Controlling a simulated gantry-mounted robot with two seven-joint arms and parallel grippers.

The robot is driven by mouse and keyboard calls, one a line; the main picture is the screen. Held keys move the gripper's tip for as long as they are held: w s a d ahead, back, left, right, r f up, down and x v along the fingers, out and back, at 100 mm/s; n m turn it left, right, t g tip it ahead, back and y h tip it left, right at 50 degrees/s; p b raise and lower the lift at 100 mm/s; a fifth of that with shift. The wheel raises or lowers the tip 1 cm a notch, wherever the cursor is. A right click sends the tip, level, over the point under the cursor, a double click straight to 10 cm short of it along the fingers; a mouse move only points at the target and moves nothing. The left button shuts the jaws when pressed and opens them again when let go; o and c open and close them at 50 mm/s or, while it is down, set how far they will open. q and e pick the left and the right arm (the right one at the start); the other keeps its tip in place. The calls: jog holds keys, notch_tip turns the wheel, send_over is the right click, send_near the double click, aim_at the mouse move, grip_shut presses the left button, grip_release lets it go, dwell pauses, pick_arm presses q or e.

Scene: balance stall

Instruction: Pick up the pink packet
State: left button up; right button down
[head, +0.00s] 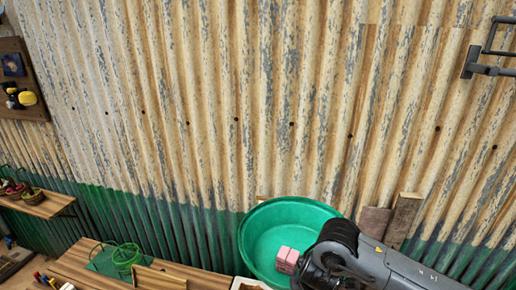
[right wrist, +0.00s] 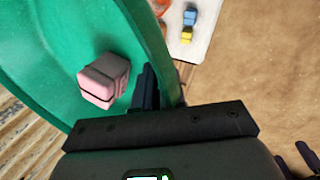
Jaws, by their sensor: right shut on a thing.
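The pink packet (head: 287,259) lies inside the green basin (head: 262,228). In the right wrist view, the packet (right wrist: 103,80) has a dark band and sits left of my right gripper (right wrist: 163,82), apart from it. The gripper is shut on the wall of the green basin (right wrist: 152,38), with one dark finger inside the basin and the other side mostly hidden behind the rim. In the head view my right arm covers the basin's lower right, and the fingers are hidden. My left gripper is in neither view.
A corrugated wall (head: 230,110) rises behind the basin. Wooden boards (head: 403,217) lean right of it. A wooden bench with a green wire basket (head: 126,256) is at the left. In the right wrist view, a pale tray (right wrist: 204,30) holds small blue and yellow pieces beyond the rim.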

jog(key=s+d+f+m+g+h, duration=0.2)
jog(key=s+d+f+m, duration=0.2)
jog(key=m, duration=0.5)
jog(key=s+d+f+m+g+h+p, duration=0.1)
jog(key=s+d+f+m+g+h, duration=0.1)
jog(key=s+d+f+m, duration=0.3)
jog(key=s+m, duration=0.3)
jog(key=m, duration=0.1)
jog(key=shift+s+f+m, duration=0.15)
jog(key=shift+f+m, duration=0.15)
